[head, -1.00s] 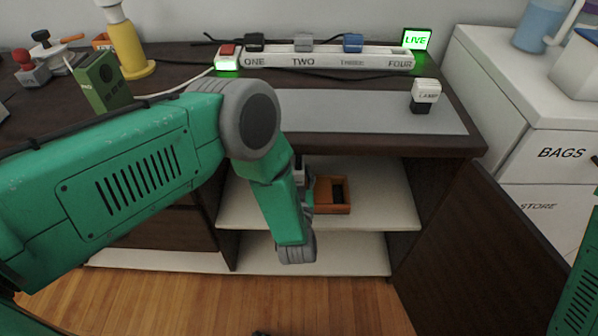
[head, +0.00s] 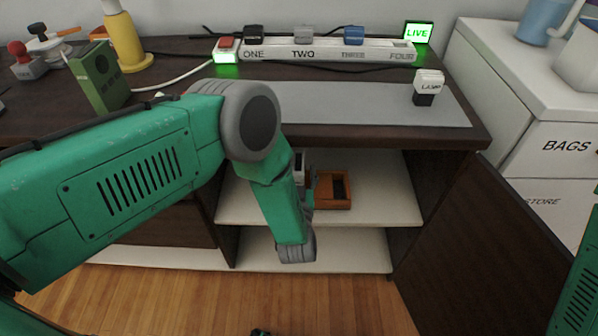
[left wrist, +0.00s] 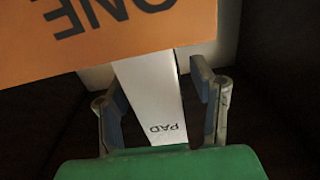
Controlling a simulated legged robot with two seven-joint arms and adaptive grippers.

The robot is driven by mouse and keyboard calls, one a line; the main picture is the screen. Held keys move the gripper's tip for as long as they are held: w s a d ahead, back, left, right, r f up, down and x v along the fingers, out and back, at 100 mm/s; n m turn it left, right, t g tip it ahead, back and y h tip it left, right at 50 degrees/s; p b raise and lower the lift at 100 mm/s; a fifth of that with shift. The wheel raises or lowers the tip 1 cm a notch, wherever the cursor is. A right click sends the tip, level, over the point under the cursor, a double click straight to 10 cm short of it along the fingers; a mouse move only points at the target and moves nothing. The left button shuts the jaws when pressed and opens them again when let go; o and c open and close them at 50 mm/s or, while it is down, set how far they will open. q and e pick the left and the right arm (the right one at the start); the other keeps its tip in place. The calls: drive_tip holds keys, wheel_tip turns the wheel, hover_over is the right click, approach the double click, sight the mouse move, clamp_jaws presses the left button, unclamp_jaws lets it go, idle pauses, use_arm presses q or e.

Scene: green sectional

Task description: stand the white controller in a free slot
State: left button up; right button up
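The white controller, marked PAD (left wrist: 155,95), lies between the fingers of my left gripper (left wrist: 160,100) in the left wrist view. A dark gap shows between it and the right-hand finger, so the gripper looks open around it. An orange holder marked ONE (left wrist: 120,30) is just beyond the fingers and overlaps the controller's far end. In the head view the orange holder (head: 333,204) sits on the cabinet's upper shelf, with a dark opening (head: 339,188). My left forearm hides the holder's left part and most of the gripper. My right gripper is out of view.
The cabinet's shelf (head: 390,195) has free room right of the holder. The countertop (head: 350,135) overhangs it. An open dark door (head: 480,250) stands at the right. A power strip (head: 330,50) and a LAMP plug (head: 428,86) are on top.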

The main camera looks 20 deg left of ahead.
use_arm(q)
drive_tip(key=v, duration=1.2)
idle(0.4)
drive_tip(key=s+a+f+m+g+h, duration=0.3)
drive_tip(key=s+a+f+g+h, duration=0.1)
drive_tip(key=s+a+f+g, duration=0.4)
drive_tip(key=s+a+r+g, duration=0.1)
drive_tip(key=s+a+g, duration=0.15)
drive_tip(key=s, duration=0.25)
drive_tip(key=s+a+r+g+h, duration=0.1)
drive_tip(key=s+a+g, duration=0.15)
drive_tip(key=s, duration=0.35)
drive_tip(key=s+a+r+g, duration=0.1)
drive_tip(key=s+a+g, duration=0.15)
drive_tip(key=s, duration=0.25)
wheel_tip(320, 180, up, 13)
drive_tip(key=s+g+p, duration=0.1)
drive_tip(key=p, duration=1.1)
drive_tip(key=shift+d+r+m+p, duration=0.15)
drive_tip(key=shift+d+m+p, duration=0.15)
drive_tip(key=shift+d+m, duration=0.1)
